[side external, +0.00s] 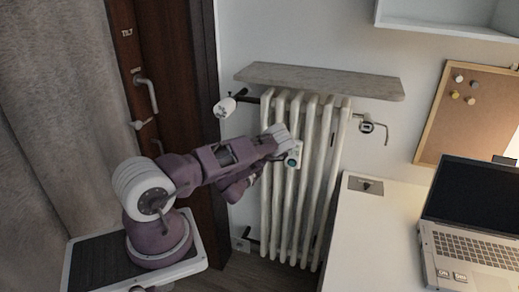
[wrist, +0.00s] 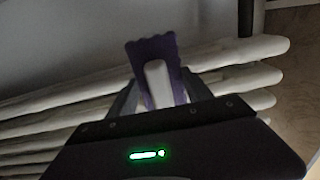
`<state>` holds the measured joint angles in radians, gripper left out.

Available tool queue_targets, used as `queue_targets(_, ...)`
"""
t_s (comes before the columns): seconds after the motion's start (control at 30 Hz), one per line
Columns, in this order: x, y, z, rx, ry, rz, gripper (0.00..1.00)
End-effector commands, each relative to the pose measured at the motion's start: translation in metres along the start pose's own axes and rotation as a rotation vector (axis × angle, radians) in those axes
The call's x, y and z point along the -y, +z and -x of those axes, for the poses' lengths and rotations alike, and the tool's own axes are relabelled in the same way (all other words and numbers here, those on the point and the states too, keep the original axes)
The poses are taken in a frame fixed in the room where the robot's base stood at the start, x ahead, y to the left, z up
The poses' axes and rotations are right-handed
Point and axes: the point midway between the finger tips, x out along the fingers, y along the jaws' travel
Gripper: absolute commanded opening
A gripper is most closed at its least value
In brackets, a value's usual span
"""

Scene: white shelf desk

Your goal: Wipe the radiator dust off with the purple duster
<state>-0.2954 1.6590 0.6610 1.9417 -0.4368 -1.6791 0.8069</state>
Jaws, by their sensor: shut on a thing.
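The white radiator (side external: 311,190) stands against the wall in the middle of the side external view, with upright ribs. In the wrist view its ribs (wrist: 225,87) run across the picture behind my gripper. My gripper (wrist: 157,92) is shut on the purple duster (wrist: 152,50), which has a pale handle between the fingers and a wavy purple edge. The duster's head lies in front of the ribs; I cannot tell whether it touches them. In the side external view my gripper (side external: 292,153) is at the radiator's upper left front, and the duster is hidden there. No dust can be made out.
A grey stone shelf (side external: 320,80) sits just above the radiator. A valve (side external: 226,106) sticks out at its upper left and a pipe fitting (side external: 367,125) at its right. A white desk (side external: 375,235) with a laptop (side external: 470,225) stands to the right. A wooden door (side external: 165,60) is behind left.

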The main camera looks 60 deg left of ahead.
Motion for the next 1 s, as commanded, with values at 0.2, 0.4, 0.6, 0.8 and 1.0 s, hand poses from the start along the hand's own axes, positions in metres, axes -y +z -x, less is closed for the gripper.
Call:
queue_targets(0.2, -0.014, -0.001, -0.001, -0.001, 0.001, 0.001, 0.26)
queue_targets(0.4, -0.032, -0.002, 0.001, -0.002, 0.002, 0.001, 0.26)
queue_targets(0.6, -0.047, -0.002, 0.002, -0.002, 0.001, 0.001, 0.26)
queue_targets(0.8, -0.068, -0.002, 0.000, -0.002, 0.001, 0.000, 0.26)
queue_targets(1.0, -0.074, -0.002, -0.001, 0.000, 0.001, 0.000, 0.26)
